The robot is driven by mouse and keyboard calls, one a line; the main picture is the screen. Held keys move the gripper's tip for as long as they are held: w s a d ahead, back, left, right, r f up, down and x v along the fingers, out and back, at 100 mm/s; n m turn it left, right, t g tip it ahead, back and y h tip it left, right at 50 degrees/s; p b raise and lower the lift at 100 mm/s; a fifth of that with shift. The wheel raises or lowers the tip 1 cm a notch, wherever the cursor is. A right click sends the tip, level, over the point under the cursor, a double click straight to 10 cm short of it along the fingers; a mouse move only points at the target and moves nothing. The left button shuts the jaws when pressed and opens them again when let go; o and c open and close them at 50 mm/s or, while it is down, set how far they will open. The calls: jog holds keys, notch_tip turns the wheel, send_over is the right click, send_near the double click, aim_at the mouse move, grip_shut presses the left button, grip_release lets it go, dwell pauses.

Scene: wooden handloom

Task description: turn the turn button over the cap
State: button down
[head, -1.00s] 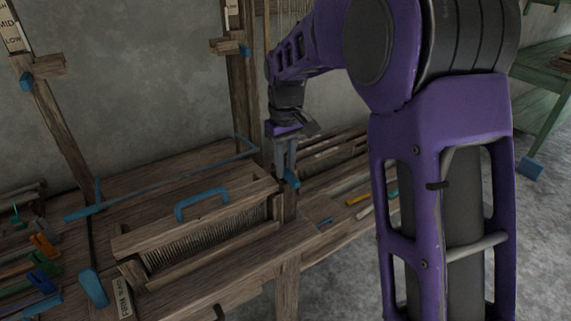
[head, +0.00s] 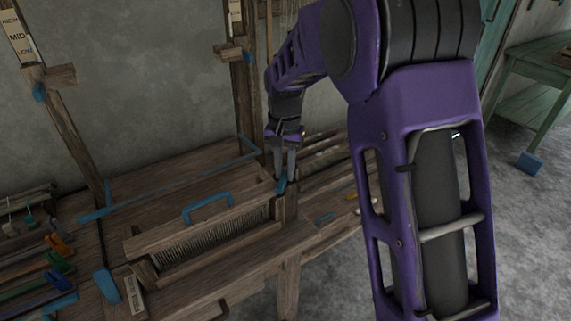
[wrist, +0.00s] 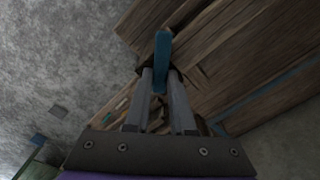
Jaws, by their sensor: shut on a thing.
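The turn button is a small blue bar (head: 281,187) at the right end of the loom's wooden cap (head: 160,243), which carries a blue handle (head: 207,206). My gripper (head: 285,178) points down and is shut on the turn button. In the wrist view the blue turn button (wrist: 162,50) stands between the two grey fingertips (wrist: 161,76) and reaches past them over dark wood. In the head view its left end is close to the cap's right end. I cannot tell whether it overlaps the cap.
A toothed reed (head: 215,236) shows below the cap. A wooden post (head: 290,207) stands by the turn button. Loom uprights (head: 70,140) rise behind. Clips and coloured tools lie at the left. A green table (head: 545,85) stands at the far right over open floor.

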aim_at(283, 174)
jog(key=m+p, duration=0.1)
jog(key=m, duration=0.1)
jog(key=m+p, duration=0.1)
jog(key=m, duration=0.1)
jog(key=shift+w+a+r+m, duration=0.1)
jog(key=shift+a+m, duration=0.05)
jog(key=shift+m, duration=0.15)
jog(key=shift+w+m+p, duration=0.1)
jog(key=shift+m+p, duration=0.55)
jog(key=shift+m, duration=1.25)
jog(key=c, duration=0.8)
grip_release()
jog(key=shift+o, duration=0.2)
notch_tip(283, 174, up, 17)
jog(key=p, duration=0.1)
jog(key=shift+p, duration=0.3)
jog(key=shift+r, duration=0.1)
